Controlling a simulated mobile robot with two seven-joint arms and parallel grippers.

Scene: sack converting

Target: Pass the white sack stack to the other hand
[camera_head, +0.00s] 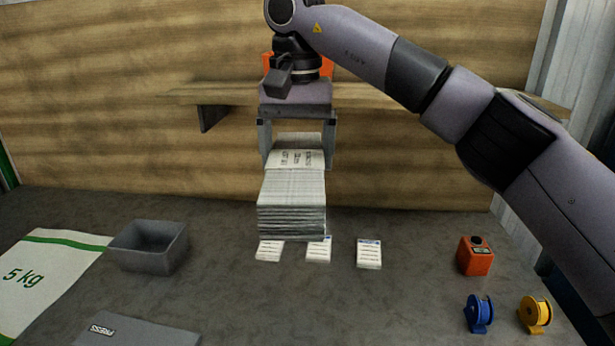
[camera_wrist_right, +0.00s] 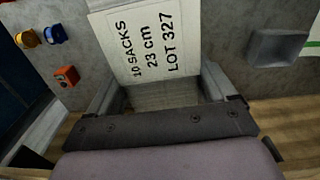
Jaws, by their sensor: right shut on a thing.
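The white sack stack (camera_head: 291,190) is in the middle of the head view, its layered edge facing me and a printed face towards the back. In the right wrist view the stack (camera_wrist_right: 145,45) reads "10 SACKS 23 cm LOT 327". My right gripper (camera_head: 297,150) comes down from above, with one finger on each side of the stack's far part, and is shut on it. The stack appears held above the worktop, but its underside is hidden. My left gripper is not in the head view.
Small white labelled packets (camera_head: 369,254) lie in front of the stack. A grey bin (camera_head: 147,262), a "5 kg" sack (camera_head: 45,275) and a grey PRESS plate (camera_head: 140,335) are at left. An orange device (camera_head: 475,262), blue spool (camera_head: 479,314) and yellow spool (camera_head: 535,314) stand at right. A wooden shelf (camera_head: 215,95) is behind.

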